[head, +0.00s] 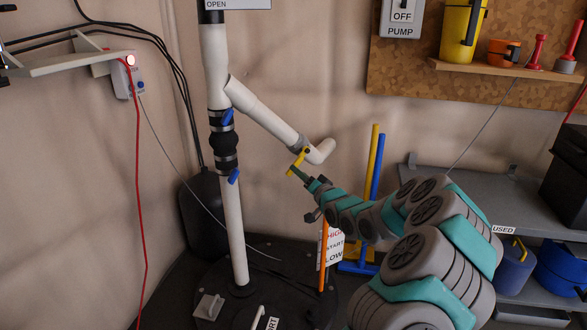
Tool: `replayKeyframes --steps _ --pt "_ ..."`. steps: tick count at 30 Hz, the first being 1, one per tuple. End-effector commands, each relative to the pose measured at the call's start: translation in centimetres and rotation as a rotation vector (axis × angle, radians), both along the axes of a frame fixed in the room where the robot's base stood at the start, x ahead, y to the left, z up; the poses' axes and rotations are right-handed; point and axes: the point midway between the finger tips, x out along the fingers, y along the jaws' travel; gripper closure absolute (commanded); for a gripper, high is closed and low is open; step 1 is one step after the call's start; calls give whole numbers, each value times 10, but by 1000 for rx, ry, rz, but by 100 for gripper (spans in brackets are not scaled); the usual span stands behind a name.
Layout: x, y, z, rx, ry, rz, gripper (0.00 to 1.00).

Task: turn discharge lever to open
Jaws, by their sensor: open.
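A yellow lever (299,160) sits near the lower end of the white pipe branch (262,112), by the elbow. It looks like the discharge lever, but no label on it can be read. It slants down to the left. My gripper (307,182) is just below and right of it, reaching up and left from my arm. The jaws are open and small in the picture. A green piece lies between gripper and lever; I cannot tell whether they touch. Two blue handles (233,177) sit on the upright white pipe. An OPEN sign (222,4) is at the top.
An orange rod (323,257) stands by a HIGH/START/LOW sign (335,247) behind my arm. Yellow and blue poles (376,170) stand at the wall. A grey shelf (460,194) is at right. A red cable (138,190) hangs at left.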

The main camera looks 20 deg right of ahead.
Motion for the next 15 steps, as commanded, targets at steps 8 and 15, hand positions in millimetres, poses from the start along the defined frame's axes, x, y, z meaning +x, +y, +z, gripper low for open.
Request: replayKeyframes --steps 8,15 --pt "37 4 -1 -2 2 1 45" --pt "50 6 0 1 2 0 45"
